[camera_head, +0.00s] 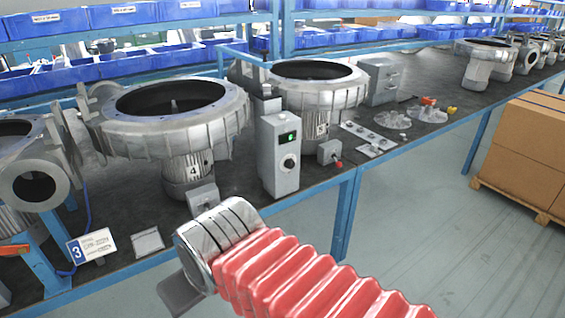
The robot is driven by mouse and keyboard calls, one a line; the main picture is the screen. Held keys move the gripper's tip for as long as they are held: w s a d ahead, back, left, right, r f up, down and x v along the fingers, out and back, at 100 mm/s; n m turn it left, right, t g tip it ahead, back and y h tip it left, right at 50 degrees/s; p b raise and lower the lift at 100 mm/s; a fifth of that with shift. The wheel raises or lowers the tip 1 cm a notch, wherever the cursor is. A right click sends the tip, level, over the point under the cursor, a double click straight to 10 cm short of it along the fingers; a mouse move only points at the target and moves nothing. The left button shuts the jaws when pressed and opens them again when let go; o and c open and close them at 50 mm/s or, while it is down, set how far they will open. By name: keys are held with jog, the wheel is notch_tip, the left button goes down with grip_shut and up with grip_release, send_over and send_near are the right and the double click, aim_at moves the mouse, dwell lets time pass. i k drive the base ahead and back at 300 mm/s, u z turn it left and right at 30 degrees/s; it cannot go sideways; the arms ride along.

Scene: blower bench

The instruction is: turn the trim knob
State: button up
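A grey control box (279,150) stands upright near the bench's front edge, with a small green-lit display (287,137) on its front. A round dark knob (289,162) sits below the display; I take it as the trim knob. Its pointer is too small to read. My arm, in a red bellows sleeve, reaches in from the bottom. My gripper (180,292) shows only in part as a grey piece beyond the silver wrist, at lower left of the knob and apart from it. Its fingers are mostly hidden, so I cannot tell whether it is open.
Large metal blower housings (168,108) stand left of and behind the box. A small grey box with a red-tipped part (330,152) sits to its right. A number sign (92,246) is at left. Cartons (522,150) stand at right. The floor in front is clear.

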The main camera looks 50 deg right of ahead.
aim_at(290, 164)
jog(key=z, duration=0.05)
jog(key=i, duration=0.7)
jog(key=z, duration=0.6)
jog(key=i, duration=0.55)
jog(key=z, duration=0.4)
